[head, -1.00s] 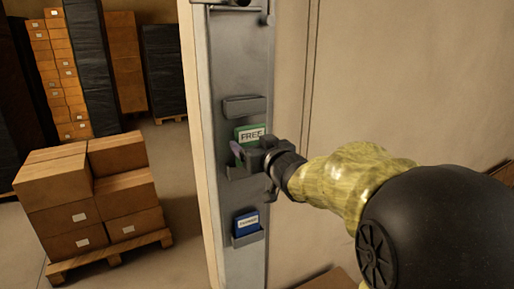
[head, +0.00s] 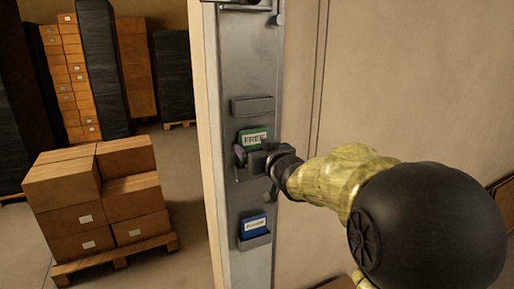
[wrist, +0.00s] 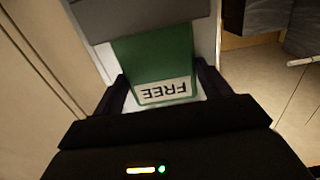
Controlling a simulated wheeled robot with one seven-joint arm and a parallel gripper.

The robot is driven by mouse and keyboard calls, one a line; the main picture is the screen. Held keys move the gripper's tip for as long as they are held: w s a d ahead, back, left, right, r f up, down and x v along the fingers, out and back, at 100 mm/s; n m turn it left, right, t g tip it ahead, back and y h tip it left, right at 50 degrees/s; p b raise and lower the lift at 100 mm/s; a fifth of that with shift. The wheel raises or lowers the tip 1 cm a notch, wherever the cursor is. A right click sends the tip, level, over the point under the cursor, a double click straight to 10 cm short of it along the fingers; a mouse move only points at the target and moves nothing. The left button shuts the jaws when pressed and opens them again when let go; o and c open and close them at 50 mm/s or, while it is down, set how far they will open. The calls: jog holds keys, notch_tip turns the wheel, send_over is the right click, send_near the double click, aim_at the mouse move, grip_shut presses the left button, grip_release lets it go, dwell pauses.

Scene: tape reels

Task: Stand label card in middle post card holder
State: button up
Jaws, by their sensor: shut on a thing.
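The label card is green with a white strip reading FREE (head: 253,139). It stands roughly upright at the middle post card holder (head: 242,175), partly covered by my gripper (head: 243,155). My gripper reaches in from the right and is shut on the card. In the wrist view the card (wrist: 155,62) appears upside down between the dark fingers. A grey plate (wrist: 145,18), which looks like the holder's front, covers the card's far end there. The card's lower edge is hidden, so I cannot tell how deep it sits.
On the grey post (head: 240,60), an empty holder (head: 251,106) is above and a lower holder (head: 257,242) has a blue card (head: 253,226). Stacked cartons on a pallet (head: 115,255) stand to the left. A plain wall (head: 400,70) is to the right.

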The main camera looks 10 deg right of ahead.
jog(key=shift+f+b, duration=0.5)
jog(key=shift+f, duration=0.25)
jog(key=o, duration=1)
jog(key=p+v, duration=0.2)
jog(key=v, duration=1.5)
jog(key=shift+s+f, duration=0.1)
jog(key=shift+s, duration=0.1)
